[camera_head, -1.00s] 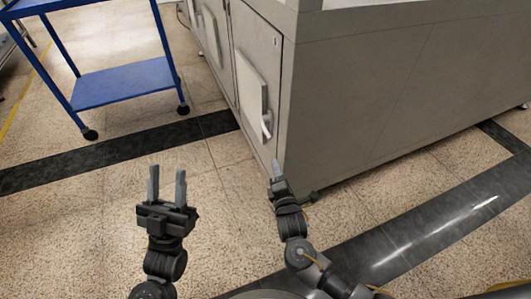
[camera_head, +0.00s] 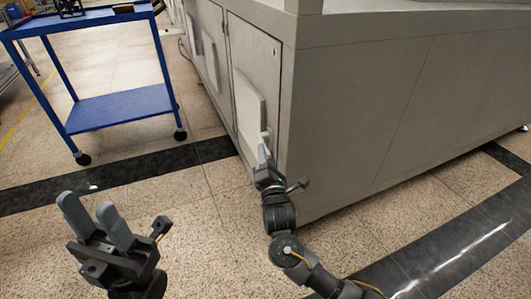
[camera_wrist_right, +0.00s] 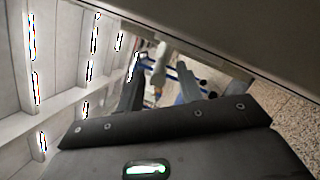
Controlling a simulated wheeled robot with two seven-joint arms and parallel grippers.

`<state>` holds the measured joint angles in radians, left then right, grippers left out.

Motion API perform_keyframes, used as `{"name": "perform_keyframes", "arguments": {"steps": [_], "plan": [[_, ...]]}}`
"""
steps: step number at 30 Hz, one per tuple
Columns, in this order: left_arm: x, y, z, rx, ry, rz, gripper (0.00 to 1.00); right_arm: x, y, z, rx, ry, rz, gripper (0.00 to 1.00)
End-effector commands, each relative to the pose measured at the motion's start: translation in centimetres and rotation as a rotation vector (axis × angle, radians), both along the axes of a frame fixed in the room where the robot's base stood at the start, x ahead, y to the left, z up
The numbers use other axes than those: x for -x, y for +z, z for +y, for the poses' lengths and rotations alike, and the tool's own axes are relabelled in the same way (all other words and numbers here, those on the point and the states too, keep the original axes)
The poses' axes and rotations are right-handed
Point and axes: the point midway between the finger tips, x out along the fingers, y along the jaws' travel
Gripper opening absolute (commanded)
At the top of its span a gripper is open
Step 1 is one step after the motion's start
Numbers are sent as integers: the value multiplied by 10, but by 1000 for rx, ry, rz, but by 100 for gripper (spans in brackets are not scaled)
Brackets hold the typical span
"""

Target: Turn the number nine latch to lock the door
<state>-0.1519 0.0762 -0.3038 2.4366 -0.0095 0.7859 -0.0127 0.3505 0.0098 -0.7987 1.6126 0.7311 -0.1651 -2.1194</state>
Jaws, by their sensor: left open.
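The grey cabinet door (camera_head: 262,60) appears closed, with a pale raised panel on it. The white latch (camera_head: 268,136) is at that panel's lower right edge; its lower part is hidden behind my right gripper (camera_head: 263,152). No number is readable on it. In the right wrist view my right gripper (camera_wrist_right: 158,78) has its two fingers apart, with a pale piece, probably the latch (camera_wrist_right: 160,74), showing between them. I cannot tell whether they touch it. My left gripper (camera_head: 87,204) is open and empty above the floor at lower left.
A blue cart (camera_head: 120,105) stands at the back left, with dark items on its top shelf. The cabinet's grey side wall (camera_head: 370,110) fills the right. The speckled floor (camera_head: 205,215) between the arms is clear.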

Motion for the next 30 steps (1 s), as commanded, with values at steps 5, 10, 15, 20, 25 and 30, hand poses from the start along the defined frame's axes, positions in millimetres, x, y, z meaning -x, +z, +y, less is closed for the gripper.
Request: {"name": "perform_keyframes", "arguments": {"steps": [5,10,15,20,25,30], "plan": [[-1,1,-1,-2,1,-29,42,-22,3,2,0,1,-1,36],[-2,3,-2,-3,2,-36,42,-29,6,3,-1,1,1,36],[-2,4,-2,-4,2,-36,42,-30,7,2,-1,1,1,36],[-2,4,-2,-4,2,-36,42,-30,7,2,0,1,1,26],[-2,4,-2,-3,2,-37,42,-30,6,2,0,0,0,3],[-2,4,-2,-3,2,-37,42,-29,6,2,0,0,0,0]]}}
